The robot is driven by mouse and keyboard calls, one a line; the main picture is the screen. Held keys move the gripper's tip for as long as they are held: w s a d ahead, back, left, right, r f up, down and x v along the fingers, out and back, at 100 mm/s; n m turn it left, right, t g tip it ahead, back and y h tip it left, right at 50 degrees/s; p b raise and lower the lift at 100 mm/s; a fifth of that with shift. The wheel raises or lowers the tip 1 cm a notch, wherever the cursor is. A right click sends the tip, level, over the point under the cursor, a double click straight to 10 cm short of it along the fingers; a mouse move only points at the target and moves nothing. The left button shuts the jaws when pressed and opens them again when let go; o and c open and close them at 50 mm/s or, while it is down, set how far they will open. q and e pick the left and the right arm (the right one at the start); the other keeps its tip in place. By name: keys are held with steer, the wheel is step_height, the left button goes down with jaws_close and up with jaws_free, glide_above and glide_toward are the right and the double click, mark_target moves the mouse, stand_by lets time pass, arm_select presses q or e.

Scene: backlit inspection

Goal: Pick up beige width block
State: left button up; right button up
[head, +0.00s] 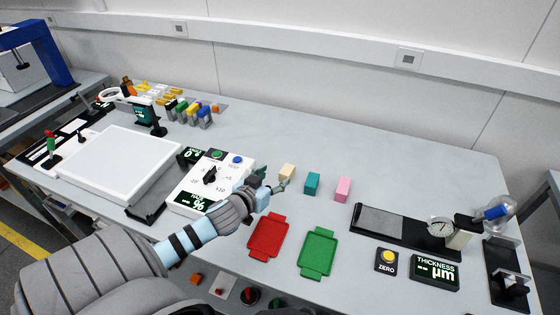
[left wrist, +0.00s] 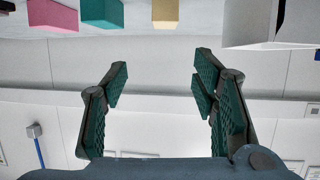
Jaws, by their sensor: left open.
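The beige width block (head: 287,172) stands on the table in the head view, left of a teal block (head: 312,183) and a pink block (head: 343,189). My left gripper (head: 279,187) is just in front of the beige block, and it is open and empty. In the left wrist view the gripper (left wrist: 158,80) shows two spread fingers with green pads and nothing between them. The beige block (left wrist: 166,12) is at the top edge of that view, beyond the fingertips, partly cut off. The teal block (left wrist: 102,14) and pink block (left wrist: 52,16) are beside it. My right gripper is not seen.
A red tray (head: 268,238) and a green tray (head: 317,252) lie in front of the blocks. A control box (head: 222,181) is left of my gripper, near a white light panel (head: 112,163). A thickness gauge (head: 438,229) stands at the right. The table behind the blocks is clear.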

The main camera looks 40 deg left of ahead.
mark_target(288, 168)
arm_select(q)
steer(key=shift+w+a+f+b, duration=0.15)
steer(key=shift+f, duration=0.4)
steer(key=shift+w+a+f+b, duration=0.15)
steer(key=shift+f, duration=0.35)
steer(key=shift+g, duration=0.3)
steer(key=b+x, duration=0.3)
steer(key=x, duration=0.9)
steer(key=shift+w+a+b, duration=0.1)
steer(key=shift+w+b, duration=0.15)
steer(key=shift+b, duration=0.15)
steer(key=shift+c, duration=0.2)
jaws_close()
